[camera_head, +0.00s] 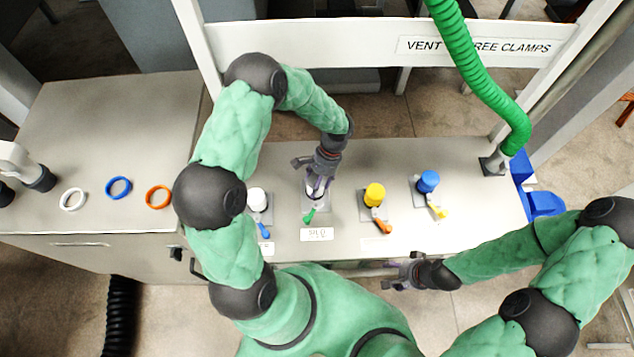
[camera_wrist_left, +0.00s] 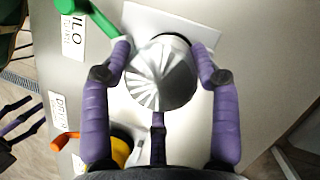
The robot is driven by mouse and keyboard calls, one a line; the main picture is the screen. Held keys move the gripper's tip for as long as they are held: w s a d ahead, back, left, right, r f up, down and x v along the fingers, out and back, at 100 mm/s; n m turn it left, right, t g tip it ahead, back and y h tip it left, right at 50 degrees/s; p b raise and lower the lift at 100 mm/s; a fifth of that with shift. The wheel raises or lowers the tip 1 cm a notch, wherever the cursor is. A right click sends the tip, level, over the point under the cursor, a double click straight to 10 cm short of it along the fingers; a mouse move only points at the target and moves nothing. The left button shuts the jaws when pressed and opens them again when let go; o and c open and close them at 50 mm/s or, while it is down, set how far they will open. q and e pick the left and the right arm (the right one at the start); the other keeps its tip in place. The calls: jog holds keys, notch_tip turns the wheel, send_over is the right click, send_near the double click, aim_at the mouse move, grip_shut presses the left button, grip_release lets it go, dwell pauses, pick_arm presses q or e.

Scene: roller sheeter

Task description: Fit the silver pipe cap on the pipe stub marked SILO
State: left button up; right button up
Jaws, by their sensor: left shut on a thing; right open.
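The silver pipe cap (camera_wrist_left: 162,75) is between the fingers of my left gripper (camera_wrist_left: 160,85) in the left wrist view. In the head view my left gripper (camera_head: 318,178) is over the stub spot behind the SILO label (camera_head: 317,234). The cap hides the SILO stub, so I cannot tell whether it is seated. A green lever (camera_head: 309,215) sticks out in front of the cap; it also shows in the left wrist view (camera_wrist_left: 66,6). My right gripper (camera_head: 403,275) is open and empty in front of the bench's front edge.
A white-capped stub (camera_head: 257,199) stands left of SILO. Yellow-capped (camera_head: 375,193) and blue-capped (camera_head: 428,181) stubs stand right. White (camera_head: 72,200), blue (camera_head: 118,187) and orange (camera_head: 158,197) rings lie on the left cabinet. A green hose (camera_head: 480,75) comes down at the right.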

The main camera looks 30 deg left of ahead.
pick_arm(q)
jog(key=shift+f, duration=0.15)
jog(key=o, duration=1.3)
jog(key=shift+o, duration=0.2)
jog(key=v, duration=1.2)
